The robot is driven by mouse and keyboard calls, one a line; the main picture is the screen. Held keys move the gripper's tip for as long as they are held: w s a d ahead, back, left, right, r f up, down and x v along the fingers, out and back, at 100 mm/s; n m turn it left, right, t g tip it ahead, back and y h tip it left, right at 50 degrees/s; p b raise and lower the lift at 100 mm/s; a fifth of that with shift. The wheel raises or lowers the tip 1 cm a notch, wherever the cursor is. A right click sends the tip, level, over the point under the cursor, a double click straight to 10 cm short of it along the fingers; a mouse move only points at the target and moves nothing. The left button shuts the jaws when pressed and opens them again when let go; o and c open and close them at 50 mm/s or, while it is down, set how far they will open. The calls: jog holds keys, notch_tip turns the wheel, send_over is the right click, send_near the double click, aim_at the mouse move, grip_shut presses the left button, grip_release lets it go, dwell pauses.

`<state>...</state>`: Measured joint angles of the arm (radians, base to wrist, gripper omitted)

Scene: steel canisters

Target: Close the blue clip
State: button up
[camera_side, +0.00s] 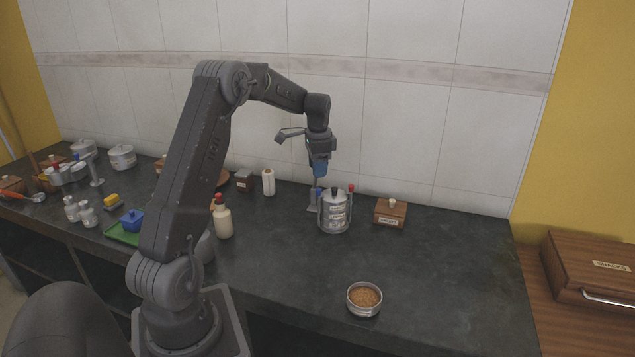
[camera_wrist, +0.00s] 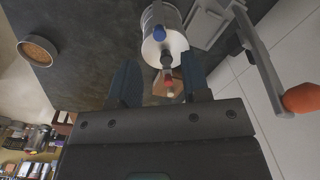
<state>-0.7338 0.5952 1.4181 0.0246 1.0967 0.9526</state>
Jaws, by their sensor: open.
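A steel canister (camera_side: 334,215) with a label stands on the dark counter, a dark knob on its lid. The blue clip (camera_side: 319,192) is at its left side and a red-tipped clip (camera_side: 351,189) at its right, both roughly upright. My gripper (camera_side: 319,176) points down just above the blue clip, apparently apart from it. In the wrist view, my open, empty gripper (camera_wrist: 160,66) has the canister (camera_wrist: 150,18) beyond its fingers. The blue tip (camera_wrist: 159,33), dark knob (camera_wrist: 166,59) and red tip (camera_wrist: 168,78) line up there. Whether the clips are latched, I cannot tell.
A grey lever with an orange ball (camera_wrist: 302,98) shows in the wrist view. A round tin (camera_side: 364,299) is in front; counter between is clear.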

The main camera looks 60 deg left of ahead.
notch_tip(320, 180, up, 7)
jog(key=shift+d+f, duration=0.15)
dwell(0.4)
jog(key=s+d+r+n+t, duration=0.1)
jog(key=s+d+r, duration=0.25)
jog(key=d, duration=0.75)
jog(key=s+d+r+t, duration=0.25)
jog(key=d+r, duration=0.25)
jog(key=d, duration=0.7)
jog(key=s+d+f+n+t, duration=0.1)
jog(key=s+d+f, duration=0.3)
jog(key=s+d, duration=0.8)
jog(key=shift+s+d+f+n+t, duration=0.25)
jog(key=shift+s+t, duration=0.3)
jog(key=shift+s, duration=0.65)
